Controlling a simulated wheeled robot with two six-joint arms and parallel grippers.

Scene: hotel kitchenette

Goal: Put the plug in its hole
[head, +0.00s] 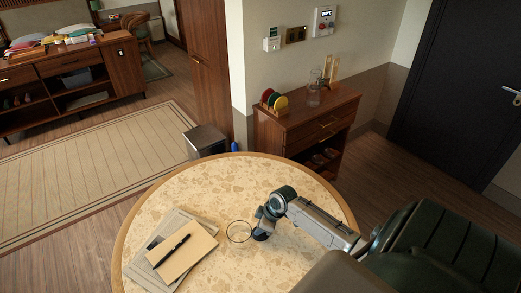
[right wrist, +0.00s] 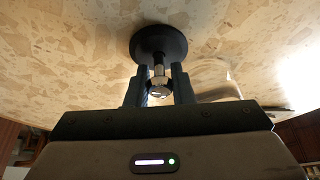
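The plug (right wrist: 158,42) has a dark round disc with a short metal stem and knob. In the right wrist view my right gripper (right wrist: 160,88) has its two fingers on either side of the knob, seemingly closed on it. The disc is at or close to the speckled tabletop; I cannot tell if it touches. In the head view my right gripper (head: 263,232) is low over the round table (head: 215,185), and the plug is hard to make out there. A thin ring outline (head: 239,231) lies just left of the gripper; I cannot tell whether it is a hole or a glass rim. My left gripper is out of view.
A notebook with a black pen (head: 182,256) lies on papers at the table's left. A wooden cabinet (head: 300,125) behind the table bears coloured discs (head: 274,101) and a glass jug (head: 313,92). The tabletop's back is clear.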

